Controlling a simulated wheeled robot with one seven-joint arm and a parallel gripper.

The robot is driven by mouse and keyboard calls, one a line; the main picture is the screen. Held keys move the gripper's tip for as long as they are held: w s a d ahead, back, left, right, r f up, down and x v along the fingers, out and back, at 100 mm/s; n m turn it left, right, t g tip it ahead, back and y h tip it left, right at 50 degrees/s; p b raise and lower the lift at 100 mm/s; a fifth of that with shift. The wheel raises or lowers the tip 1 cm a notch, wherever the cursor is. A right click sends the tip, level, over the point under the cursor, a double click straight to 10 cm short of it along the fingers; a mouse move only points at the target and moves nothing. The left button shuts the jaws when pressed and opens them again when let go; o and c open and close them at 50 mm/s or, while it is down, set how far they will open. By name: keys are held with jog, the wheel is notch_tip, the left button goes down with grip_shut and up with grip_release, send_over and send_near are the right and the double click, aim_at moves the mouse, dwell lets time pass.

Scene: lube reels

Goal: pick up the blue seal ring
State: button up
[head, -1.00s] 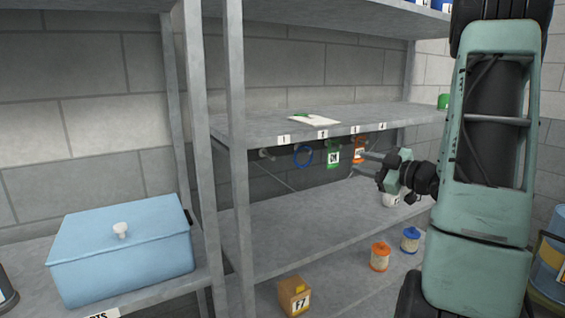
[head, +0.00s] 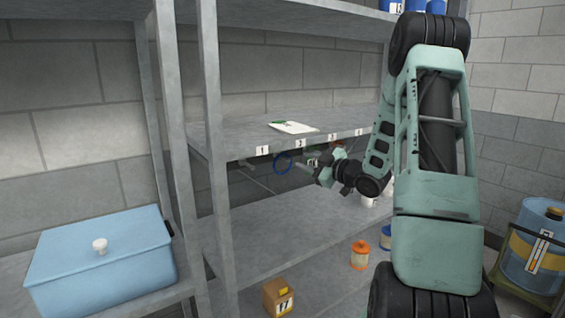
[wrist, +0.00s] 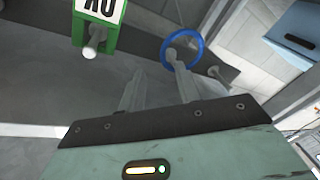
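The blue seal ring (head: 275,164) hangs from a peg under the front edge of the middle shelf, below the number labels. In the wrist view the blue ring (wrist: 202,48) hangs beyond my fingertips, its lower part close to the right finger's tip. My gripper (head: 310,163) is just right of the ring in the head view. In the wrist view my gripper (wrist: 156,76) has its two fingers apart with nothing between them. I cannot tell whether the right finger touches the ring.
A green tag (wrist: 93,38) hangs on a peg left of the ring in the wrist view. The shelf upright (head: 211,130) stands left of the ring. A white sheet (head: 293,128) lies on the middle shelf. The lower shelf (head: 265,225) is largely clear.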

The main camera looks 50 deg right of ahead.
jog(key=w+p, duration=0.1)
jog(key=w, duration=0.3)
jog(key=shift+w+a+f+p, duration=0.1)
jog(key=shift+w+a+p, duration=0.05)
jog(key=shift+w+p, duration=0.2)
jog(key=shift+s, duration=0.1)
grip_shut()
jog(key=shift+b, duration=0.45)
jog(key=s+b, duration=0.5)
jog(key=s, duration=1.3)
